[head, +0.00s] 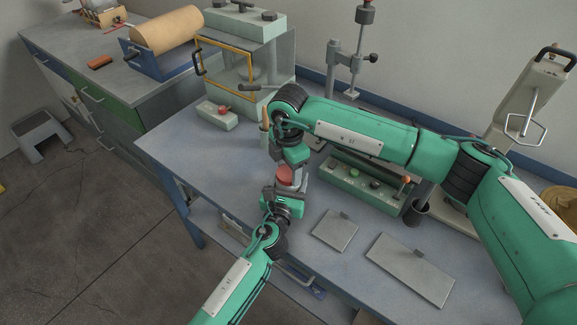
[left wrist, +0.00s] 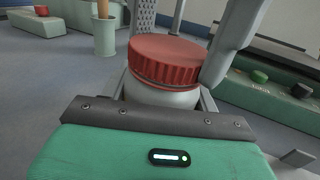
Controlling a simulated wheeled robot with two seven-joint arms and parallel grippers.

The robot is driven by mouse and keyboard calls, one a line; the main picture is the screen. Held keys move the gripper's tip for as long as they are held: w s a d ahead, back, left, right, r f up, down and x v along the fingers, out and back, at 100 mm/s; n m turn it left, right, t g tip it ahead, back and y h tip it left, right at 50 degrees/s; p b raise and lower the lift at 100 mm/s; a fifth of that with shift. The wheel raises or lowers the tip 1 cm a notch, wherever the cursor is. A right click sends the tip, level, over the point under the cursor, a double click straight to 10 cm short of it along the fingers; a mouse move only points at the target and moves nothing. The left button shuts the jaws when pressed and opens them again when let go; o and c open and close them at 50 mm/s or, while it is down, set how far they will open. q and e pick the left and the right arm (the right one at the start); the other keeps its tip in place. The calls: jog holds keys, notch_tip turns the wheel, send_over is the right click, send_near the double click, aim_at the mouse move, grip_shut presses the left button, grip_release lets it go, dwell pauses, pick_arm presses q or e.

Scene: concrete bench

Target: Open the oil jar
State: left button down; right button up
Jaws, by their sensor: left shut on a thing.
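The oil jar, a pale jar with a ridged red lid (head: 285,174), stands upright on the bench; its pale body (left wrist: 160,95) and lid show large in the left wrist view. My left gripper (head: 290,193) is shut on the jar's body, below the lid. My right gripper (head: 296,163) is above the jar, pointing down. The lid sits on the jar.
A green control box (head: 360,187) with buttons stands close to the right of the jar. Two grey plates (head: 335,230) (head: 410,268) lie on the front right of the bench (head: 215,160). A glass-fronted cabinet (head: 240,60) and a small box with a red knob (head: 217,115) are behind left.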

jog(key=c, duration=0.4)
jog(key=shift+o, duration=0.2)
jog(key=n, duration=1.4)
jog(key=shift+r, duration=0.1)
jog(key=n, duration=0.7)
jog(key=shift+n, duration=0.4)
jog(key=n, duration=0.4)
jog(key=shift+n, duration=0.3)
jog(key=n, duration=2.7)
jog(key=shift+r+n, duration=0.1)
jog(key=shift+n, duration=0.3)
